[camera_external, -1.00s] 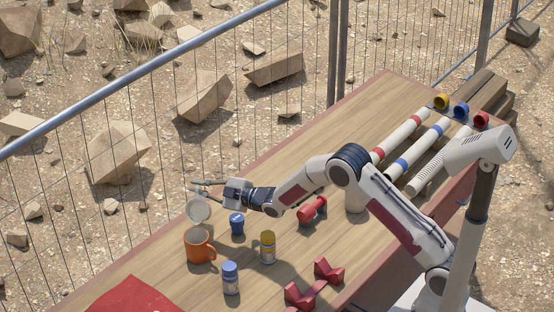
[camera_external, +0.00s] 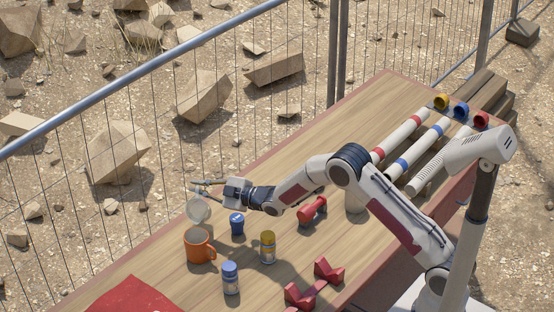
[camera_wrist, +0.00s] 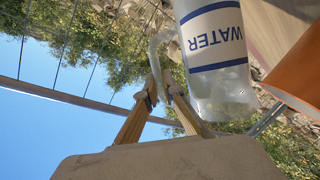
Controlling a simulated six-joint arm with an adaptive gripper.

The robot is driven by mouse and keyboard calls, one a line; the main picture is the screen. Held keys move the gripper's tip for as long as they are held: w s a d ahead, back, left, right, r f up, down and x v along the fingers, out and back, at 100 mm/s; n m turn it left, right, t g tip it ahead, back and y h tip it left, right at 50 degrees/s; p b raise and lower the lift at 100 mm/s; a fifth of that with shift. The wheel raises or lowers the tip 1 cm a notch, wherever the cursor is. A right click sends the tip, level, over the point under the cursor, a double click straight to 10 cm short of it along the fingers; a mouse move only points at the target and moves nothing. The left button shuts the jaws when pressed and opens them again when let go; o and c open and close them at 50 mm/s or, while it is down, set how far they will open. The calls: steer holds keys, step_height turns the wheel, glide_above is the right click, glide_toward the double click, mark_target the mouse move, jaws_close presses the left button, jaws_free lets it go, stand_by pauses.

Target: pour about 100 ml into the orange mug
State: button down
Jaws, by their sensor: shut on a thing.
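The orange mug (camera_external: 198,249) stands upright on the wooden table, its handle to the right. A clear jug (camera_external: 197,212) is held tilted just above and behind the mug, apart from the table. In the wrist view the jug (camera_wrist: 216,62) shows a white label reading WATER, and part of the orange mug (camera_wrist: 298,75) is close at its right. My gripper (camera_external: 200,187) is shut on the jug's handle; in the wrist view its fingers (camera_wrist: 160,92) pinch the handle. I cannot tell the water level in the jug or in the mug.
Close right of the mug stand a blue jar (camera_external: 237,224), a yellow-capped bottle (camera_external: 268,248) and a blue-capped bottle (camera_external: 230,280). A red dumbbell-shaped thing (camera_external: 312,211) and red blocks (camera_external: 328,271) lie farther right. A red cloth (camera_external: 130,298) lies in front. A wire fence (camera_external: 130,100) runs behind.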

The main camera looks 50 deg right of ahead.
mark_target(199, 203)
steer(key=shift+d, duration=0.1)
steer(key=shift+w+d+f+m+g, duration=0.3)
steer(key=shift+w+d+f+m, duration=0.1)
steer(key=shift+m, duration=0.2)
steer(key=shift+w+d+f+m+g+y, duration=0.15)
steer(key=shift+w+d+f+m+g, duration=0.2)
steer(key=shift+w+d+m, duration=0.2)
steer(key=shift+w+d+f+m+g+y, duration=0.15)
steer(key=shift+w+d+f+m+g, duration=0.1)
steer(key=shift+w+d+m+g, duration=0.3)
steer(key=shift+d+f, duration=0.1)
steer(key=shift+d, duration=0.1)
steer(key=shift+w+d+f+m, duration=0.1)
steer(key=shift+d+f+m, duration=0.1)
steer(key=shift+m, duration=0.2)
steer(key=shift+w+d+f, duration=0.15)
steer(key=shift+f, duration=0.05)
steer(key=shift+w+d+f+m+g, duration=0.2)
steer(key=shift+m+g, duration=0.1)
steer(key=shift+m, duration=0.1)
steer(key=shift+w+d+f+m+g+y, duration=0.25)
steer(key=shift+f+m, duration=0.1)
steer(key=shift+f, duration=0.1)
steer(key=shift+w+d+f+m+g+y, duration=0.1)
steer(key=shift+d+f+m+g+y, duration=0.15)
steer(key=shift+f+m, duration=0.15)
stand_by(0.5)
